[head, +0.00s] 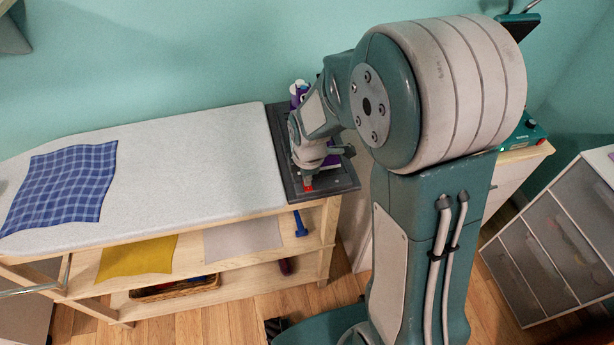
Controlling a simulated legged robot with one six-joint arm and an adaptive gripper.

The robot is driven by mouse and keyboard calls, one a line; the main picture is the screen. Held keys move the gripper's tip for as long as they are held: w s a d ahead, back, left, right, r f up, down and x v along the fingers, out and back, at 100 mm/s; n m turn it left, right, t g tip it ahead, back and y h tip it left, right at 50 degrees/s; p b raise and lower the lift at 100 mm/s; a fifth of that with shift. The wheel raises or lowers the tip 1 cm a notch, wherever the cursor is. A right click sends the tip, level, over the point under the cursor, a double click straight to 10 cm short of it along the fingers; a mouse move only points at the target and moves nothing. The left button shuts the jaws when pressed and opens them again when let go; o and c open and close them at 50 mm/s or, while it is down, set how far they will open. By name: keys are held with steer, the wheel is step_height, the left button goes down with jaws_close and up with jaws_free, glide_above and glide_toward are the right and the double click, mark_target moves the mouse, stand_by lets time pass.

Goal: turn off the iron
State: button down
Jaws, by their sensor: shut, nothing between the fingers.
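The iron (299,92), purple and white, is at the right end of the ironing board, on a dark rest plate (343,182). My arm hides most of it, with purple parts showing above and to the right of my wrist. My gripper (308,180) points down over the front part of the plate, in front of the iron. It is shut and holds nothing. A small red part (308,188) shows right at the fingertips; I cannot tell whether they touch it.
A blue checked cloth (62,186) lies on the pale ironing board (190,165). Shelves below hold a yellow cloth (137,257), a grey cloth (243,238) and a basket (175,288). A grey drawer unit (555,240) stands at the right.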

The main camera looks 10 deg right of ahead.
steer(key=shift+f, duration=0.15)
steer(key=shift+s, duration=0.8)
steer(key=shift+r, duration=0.25)
